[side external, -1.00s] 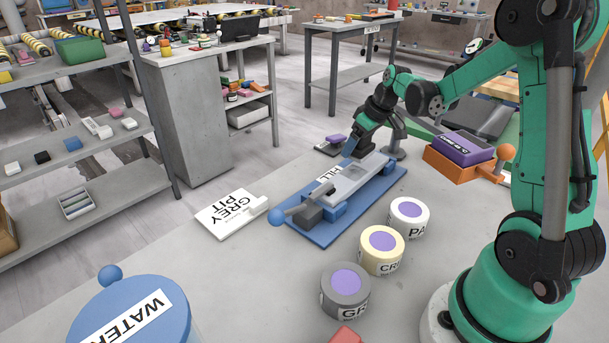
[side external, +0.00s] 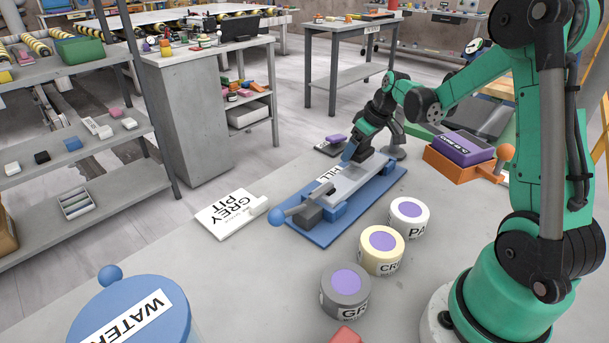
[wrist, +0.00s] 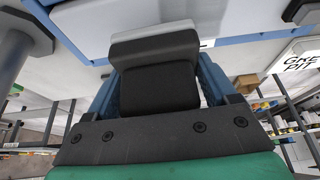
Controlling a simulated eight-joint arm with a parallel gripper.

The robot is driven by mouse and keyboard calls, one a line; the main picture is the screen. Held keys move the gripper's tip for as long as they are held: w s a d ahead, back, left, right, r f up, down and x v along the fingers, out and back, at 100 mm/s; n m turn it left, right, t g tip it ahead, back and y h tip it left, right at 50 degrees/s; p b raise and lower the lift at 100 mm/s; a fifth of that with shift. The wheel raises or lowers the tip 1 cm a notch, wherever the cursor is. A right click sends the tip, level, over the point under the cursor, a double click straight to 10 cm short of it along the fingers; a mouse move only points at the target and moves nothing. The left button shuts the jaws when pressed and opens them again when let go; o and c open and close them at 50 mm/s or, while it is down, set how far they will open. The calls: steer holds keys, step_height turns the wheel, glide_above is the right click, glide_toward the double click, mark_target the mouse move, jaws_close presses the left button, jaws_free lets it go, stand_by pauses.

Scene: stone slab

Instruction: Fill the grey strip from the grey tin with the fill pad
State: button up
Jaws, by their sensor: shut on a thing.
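The light grey strip (side external: 338,195) lies in a blue fixture (side external: 375,197) on the slab. My gripper (side external: 352,152) is at the far end of the strip, low over it. In the wrist view its blue fingers (wrist: 155,88) are shut on a dark block with a lighter grey edge, which I take for the fill pad (wrist: 155,50). The side view does not show clearly whether the pad touches the strip. The grey tin (side external: 344,295) stands at the front with a purple disc on its lid.
Cream (side external: 381,253) and white (side external: 408,218) tins stand in line behind the grey tin. A "GREY PIT" card (side external: 232,216) lies left of the fixture. A blue "WATER" pot (side external: 135,315) stands front left. An orange tray with a purple block (side external: 463,150) is at the right.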

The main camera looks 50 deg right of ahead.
mark_target(345, 170)
steer(key=shift+f, duration=0.75)
steer(key=shift+a, duration=0.15)
steer(key=shift+a, duration=1.9)
steer(key=shift+d, duration=0.1)
steer(key=shift+c, duration=0.5)
steer(key=shift+d+f, duration=0.15)
steer(key=shift+d, duration=1.35)
steer(key=shift+c, duration=0.6)
steer(key=shift+d, duration=0.3)
steer(key=shift+c, duration=0.8)
steer(key=shift+d, duration=0.25)
steer(key=shift+s, duration=0.1)
